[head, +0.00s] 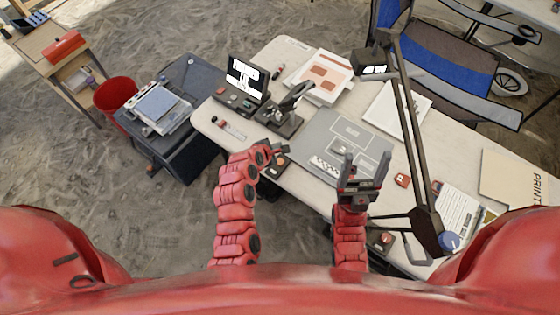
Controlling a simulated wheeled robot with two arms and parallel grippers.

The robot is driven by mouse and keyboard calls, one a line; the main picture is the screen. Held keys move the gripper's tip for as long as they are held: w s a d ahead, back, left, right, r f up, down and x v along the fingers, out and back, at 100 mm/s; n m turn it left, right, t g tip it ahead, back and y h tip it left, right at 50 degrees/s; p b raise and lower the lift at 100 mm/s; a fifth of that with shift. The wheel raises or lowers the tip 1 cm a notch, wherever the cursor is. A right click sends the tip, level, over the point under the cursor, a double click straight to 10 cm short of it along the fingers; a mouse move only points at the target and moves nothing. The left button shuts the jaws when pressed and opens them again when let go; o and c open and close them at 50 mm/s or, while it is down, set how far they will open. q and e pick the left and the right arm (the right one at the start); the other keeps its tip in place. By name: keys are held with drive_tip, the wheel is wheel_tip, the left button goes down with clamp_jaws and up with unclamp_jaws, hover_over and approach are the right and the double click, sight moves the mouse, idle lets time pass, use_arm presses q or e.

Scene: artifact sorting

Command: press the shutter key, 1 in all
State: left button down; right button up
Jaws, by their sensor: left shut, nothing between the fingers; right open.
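No label that I can read marks the shutter key. A small dark box with a reddish button (279,163) sits at the table's front edge, right by my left gripper (274,151). The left gripper is shut and empty; its fingers partly cover that box, and I cannot tell whether they touch it. A similar dark box with a red button (381,239) lies at the front edge beside my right forearm. My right gripper (366,166) is open and empty, over the front part of a grey board (345,128).
On the white table (300,180) stand a small screen device (245,76), a dark microscope-like stand (281,120) and a desk lamp (425,205) whose arm crosses the right side. A red block (403,180) lies right of the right gripper. A red bin (116,93) stands left.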

use_arm(q)
drive_tip(key=b, duration=0.5)
hover_over(280, 162)
drive_tip(key=f, duration=0.4)
drive_tip(key=a+f, duration=0.1)
drive_tip(key=f, duration=0.2)
drive_tip(key=shift+s, duration=0.25)
drive_tip(key=shift+d+f, duration=0.1)
drive_tip(key=shift+f, duration=0.5)
drive_tip(key=shift+f, duration=0.1)
idle(0.5)
drive_tip(key=shift+f+b, duration=0.3)
drive_tip(key=shift+f, duration=0.05)
drive_tip(key=shift+f, duration=0.45)
idle(0.6)
drive_tip(key=shift+r, duration=0.15)
drive_tip(key=shift+r+p, duration=0.5)
drive_tip(key=shift+r, duration=0.25)
